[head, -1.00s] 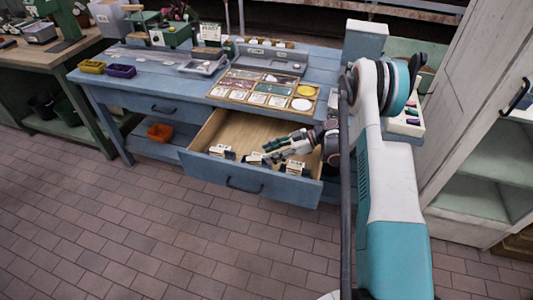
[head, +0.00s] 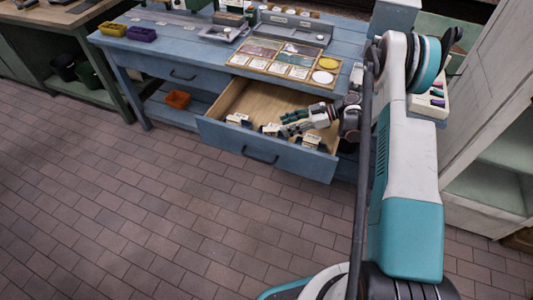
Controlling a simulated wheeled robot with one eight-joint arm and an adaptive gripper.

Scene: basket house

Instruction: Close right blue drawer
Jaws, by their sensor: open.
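The right blue drawer (head: 225,136) is pulled out from the blue table (head: 350,45), showing its pale wooden inside. Its dark handle (head: 260,158) is on the front panel. Several small white-and-dark boxes (head: 238,120) stand inside along the front wall. My gripper (head: 284,124) is over the drawer's inside, behind the front panel and near the boxes. It is open, with its fingers pointing left. I cannot tell whether it touches the drawer or a box.
The left blue drawer (head: 183,76) is shut. An orange bin (head: 177,99) sits on the lower shelf. A tray of cards (head: 283,62) lies on the tabletop above the open drawer. A pale cabinet (head: 490,150) stands at the right. The brick floor in front is clear.

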